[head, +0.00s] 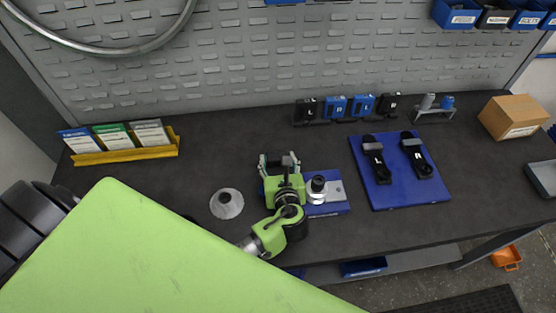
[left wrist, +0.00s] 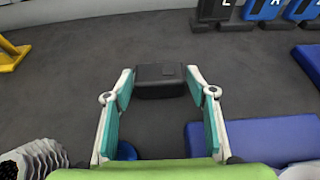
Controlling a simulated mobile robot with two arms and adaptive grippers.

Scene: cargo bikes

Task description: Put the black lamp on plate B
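A dark, boxy thing that looks like the black lamp (left wrist: 158,80) lies between the fingertips of my left gripper (left wrist: 160,88) in the left wrist view. Its sides come close to both teal finger pads; I cannot tell if they press on it. In the head view my left gripper (head: 281,164) is over the middle of the bench, left of a blue plate (head: 330,209) bearing a silver piece. A larger blue plate (head: 435,190) with two black pieces marked L and R lies further right. I cannot read a letter B on either. My right gripper is out of view.
A yellow rack (head: 125,154) of cards stands at the left. A grey cone-like piece (head: 227,203) is left of my gripper. Black and blue lettered stands (head: 335,107) line the back. A cardboard box (head: 514,116) is at the right. The bench's back left middle is clear.

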